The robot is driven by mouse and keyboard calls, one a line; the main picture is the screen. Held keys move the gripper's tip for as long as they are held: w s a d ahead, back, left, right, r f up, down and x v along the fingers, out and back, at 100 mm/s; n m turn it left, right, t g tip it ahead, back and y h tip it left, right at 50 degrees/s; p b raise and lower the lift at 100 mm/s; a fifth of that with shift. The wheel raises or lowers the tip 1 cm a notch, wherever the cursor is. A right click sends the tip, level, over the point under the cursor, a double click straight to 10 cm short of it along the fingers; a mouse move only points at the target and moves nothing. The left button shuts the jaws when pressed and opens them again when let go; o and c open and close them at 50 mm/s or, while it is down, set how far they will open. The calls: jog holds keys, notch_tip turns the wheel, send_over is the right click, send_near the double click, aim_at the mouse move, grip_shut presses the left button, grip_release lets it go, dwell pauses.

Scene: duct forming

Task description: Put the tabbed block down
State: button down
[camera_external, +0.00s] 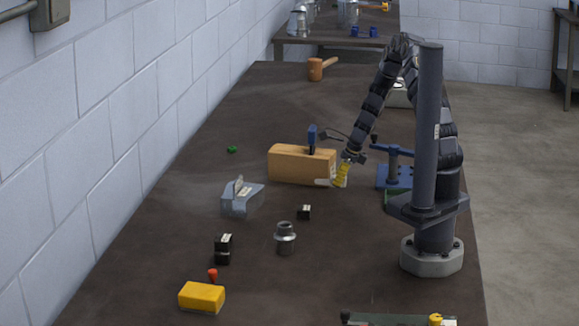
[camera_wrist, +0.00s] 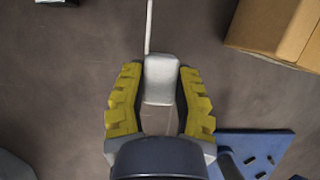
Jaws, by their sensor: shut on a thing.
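The tabbed block (camera_wrist: 160,80) is pale grey-white, with a thin light strip running from its far end to the top of the wrist view. My gripper (camera_wrist: 158,100) is shut on it, with a yellow ribbed finger on each side. In the external view my gripper (camera_external: 341,177) is low over the table, at the right end of a wooden block. A pale part of the tabbed block (camera_external: 324,182) shows just left of the fingers. I cannot tell whether it touches the table.
A blue stand (camera_external: 393,170) is close on the right.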

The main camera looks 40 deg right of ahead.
aim_at(338, 201)
jog(key=shift+f, duration=2.2)
jog(key=shift+f, duration=0.15)
jog(key=c, duration=0.9)
grip_release()
jog(key=shift+o, duration=0.2)
